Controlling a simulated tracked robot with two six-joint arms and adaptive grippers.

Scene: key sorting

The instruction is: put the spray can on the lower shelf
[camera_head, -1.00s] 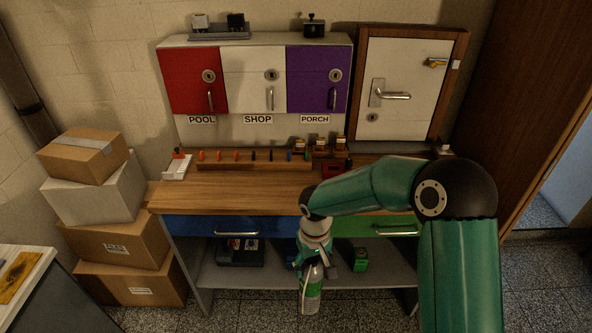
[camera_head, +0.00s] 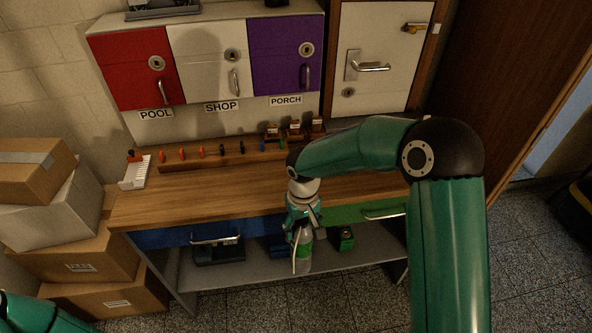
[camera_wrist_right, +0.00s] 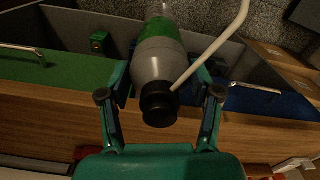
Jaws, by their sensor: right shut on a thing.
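The spray can (camera_head: 304,257) has a green band and a thin white straw. In the right wrist view the can (camera_wrist_right: 160,60) shows a grey shoulder and a black cap. My right gripper (camera_head: 303,222) is shut on its upper part, below the bench top's front edge. In the wrist view the fingers (camera_wrist_right: 160,82) stand on both sides of the can. The can hangs nearly upright before or over the grey lower shelf (camera_head: 215,278); I cannot tell whether its base touches. Only a piece of my left arm shows at bottom left; its gripper is out of view.
On the lower shelf are a dark case (camera_head: 218,250), a blue item (camera_head: 279,246) and a green box (camera_head: 346,240), close beside the can. The bench top (camera_head: 200,200) and the green drawer (camera_head: 350,213) are above. Cardboard boxes (camera_head: 90,255) stand left.

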